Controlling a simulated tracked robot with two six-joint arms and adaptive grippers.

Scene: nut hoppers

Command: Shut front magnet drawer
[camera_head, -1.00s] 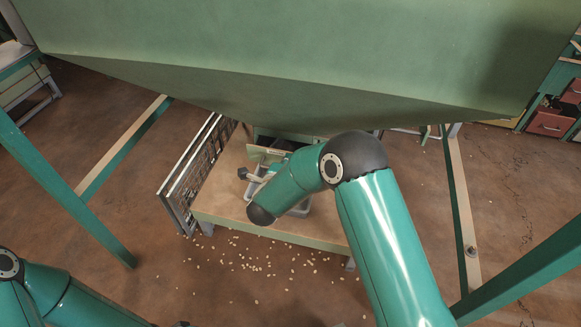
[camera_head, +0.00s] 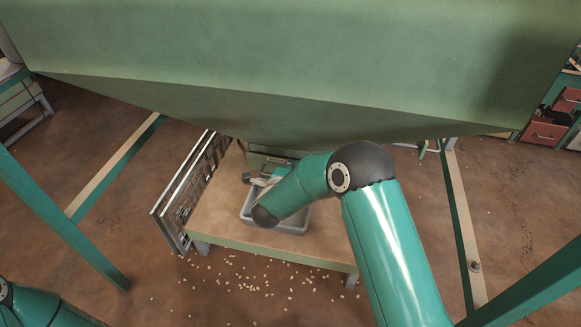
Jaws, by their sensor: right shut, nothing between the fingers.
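The green hopper (camera_head: 300,60) fills the top of the view and narrows to an outlet near the middle. The front magnet drawer (camera_head: 264,160) is at that outlet, small and partly hidden behind the hopper's lower edge and my right arm. I cannot tell how far open it is. My right gripper (camera_head: 249,179) is shut and empty, just below and in front of the drawer area. I cannot tell whether it touches the drawer. My left arm shows only at the bottom left corner; its gripper is out of view.
A low wooden-topped table (camera_head: 225,215) stands under the outlet, with a grey tray (camera_head: 292,226) on it. A framed grate (camera_head: 190,190) leans at its left side. Loose nuts (camera_head: 245,280) lie on the floor. Green hopper legs (camera_head: 60,220) stand on both sides.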

